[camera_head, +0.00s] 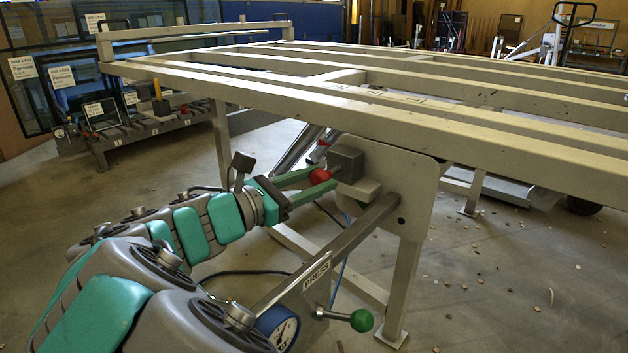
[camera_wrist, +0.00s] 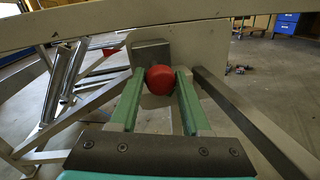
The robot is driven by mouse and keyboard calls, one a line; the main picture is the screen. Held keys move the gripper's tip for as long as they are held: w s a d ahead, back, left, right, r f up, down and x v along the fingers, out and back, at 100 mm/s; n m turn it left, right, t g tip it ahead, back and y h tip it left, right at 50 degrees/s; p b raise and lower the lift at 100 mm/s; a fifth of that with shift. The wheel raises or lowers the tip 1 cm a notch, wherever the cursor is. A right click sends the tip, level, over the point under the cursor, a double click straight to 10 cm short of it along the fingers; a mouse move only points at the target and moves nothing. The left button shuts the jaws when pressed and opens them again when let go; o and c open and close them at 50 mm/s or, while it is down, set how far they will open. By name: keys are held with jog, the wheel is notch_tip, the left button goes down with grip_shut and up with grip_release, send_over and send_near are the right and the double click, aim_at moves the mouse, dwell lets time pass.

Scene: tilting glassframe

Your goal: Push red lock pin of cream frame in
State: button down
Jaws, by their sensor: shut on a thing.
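The red lock pin (camera_head: 320,176) has a round red knob and sits at a grey block (camera_head: 347,163) on the plate of the cream frame (camera_head: 230,75). My gripper (camera_head: 322,180) is at the knob, with one green finger on each side of it. In the wrist view the red lock pin (camera_wrist: 160,79) lies between the two fingertips of my gripper (camera_wrist: 160,85), and the fingers are shut on it. The grey block (camera_wrist: 152,53) is right behind the knob. The pin's shaft is hidden, so how far in it sits cannot be told.
A grey bar (camera_head: 335,245) runs diagonally below my gripper, beside a box marked PRESS (camera_head: 312,285) and a lever with a green knob (camera_head: 362,320). Another red part (camera_wrist: 111,51) shows left of the block. Cream legs (camera_head: 402,285) stand on the floor.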

aim_at(325, 174)
dwell(0.8)
jog(key=shift+w+d+r+p, duration=0.3)
jog(key=shift+w+d+p, duration=0.5)
jog(key=shift+p, duration=0.4)
jog(key=shift+w, duration=0.3)
jog(key=shift+f, duration=0.2)
jog(key=shift+c, duration=1.9)
grip_release()
jog(key=shift+w+d, duration=0.1)
jog(key=shift+d, duration=0.05)
jog(key=v, duration=0.7)
jog(key=shift+s+a+p, duration=0.25)
jog(key=shift+a+p, duration=0.05)
jog(key=shift+p, duration=0.15)
jog(key=shift+f, duration=0.1)
